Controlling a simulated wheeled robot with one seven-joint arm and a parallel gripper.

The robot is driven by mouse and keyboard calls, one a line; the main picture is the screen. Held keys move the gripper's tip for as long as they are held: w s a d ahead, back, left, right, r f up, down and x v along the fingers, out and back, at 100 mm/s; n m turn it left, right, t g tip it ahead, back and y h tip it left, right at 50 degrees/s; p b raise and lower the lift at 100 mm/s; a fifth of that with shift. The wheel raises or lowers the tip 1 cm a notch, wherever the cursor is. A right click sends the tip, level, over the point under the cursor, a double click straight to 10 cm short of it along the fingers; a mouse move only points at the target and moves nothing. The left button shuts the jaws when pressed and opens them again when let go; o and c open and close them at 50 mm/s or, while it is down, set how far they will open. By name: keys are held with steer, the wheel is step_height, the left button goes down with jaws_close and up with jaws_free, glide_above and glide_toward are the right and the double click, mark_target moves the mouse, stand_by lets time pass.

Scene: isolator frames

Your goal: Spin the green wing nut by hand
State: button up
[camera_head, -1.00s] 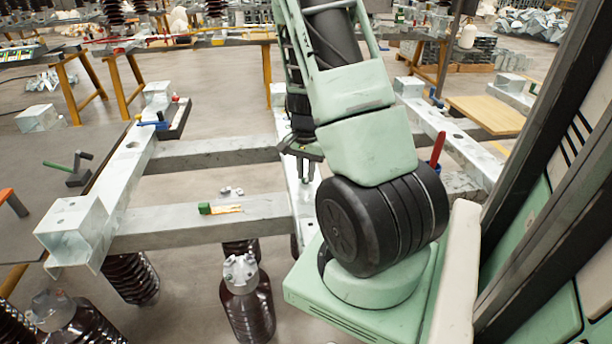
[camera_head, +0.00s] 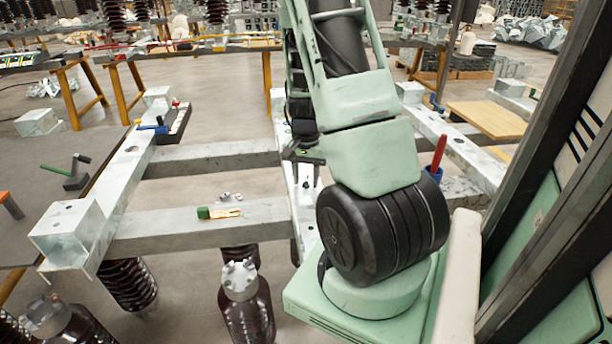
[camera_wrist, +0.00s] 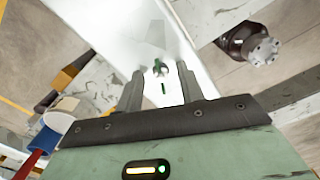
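In the wrist view a small green wing nut (camera_wrist: 160,67) shows on the white steel beam (camera_wrist: 205,18), between and just beyond my fingertips. It is small, and its shape is hard to make out. My gripper (camera_wrist: 160,82) is open, with one finger on each side of the nut and a gap between them. I cannot tell whether a finger touches it. In the head view my gripper (camera_head: 306,172) is low over the middle beam, partly hidden by my arm. The nut cannot be made out there.
A green-handled tool (camera_head: 204,212) lies on the grey crossbeam (camera_head: 160,228). A red-handled tool (camera_head: 438,152) stands in a blue holder to the right. Brown insulators (camera_head: 249,318) stand below the frame. The wrist view shows an insulator (camera_wrist: 258,50) at upper right.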

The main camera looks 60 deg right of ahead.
mark_target(306, 179)
steer(key=shift+d+r, duration=0.1)
steer(key=shift+r, duration=0.15)
step_height(306, 179, up, 17)
steer(key=p, duration=0.5)
